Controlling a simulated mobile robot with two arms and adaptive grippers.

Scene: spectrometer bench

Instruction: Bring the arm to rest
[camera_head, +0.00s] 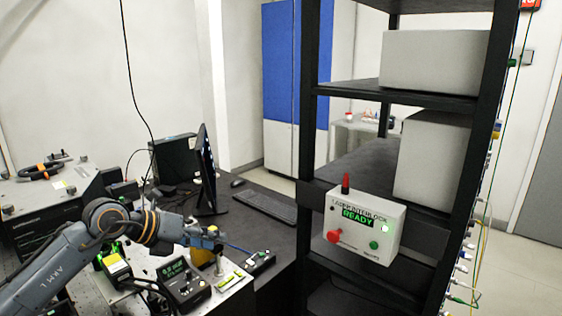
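My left arm comes in from the lower left, and its grey and orange joints reach over the bench. My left gripper (207,247) is at the end of it, above the small instruments on the bench. It is small and dark here, and I cannot tell whether its fingers are open or shut. A yellow-orange object (202,257) shows just under the gripper; I cannot tell whether they touch. My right gripper is not in view.
A control box (185,286) with a display and a white plate (232,279) are close below the gripper. A monitor (207,168) and keyboard (265,206) stand behind it. A black rack carries an interlock box (363,228) reading READY, with a green light.

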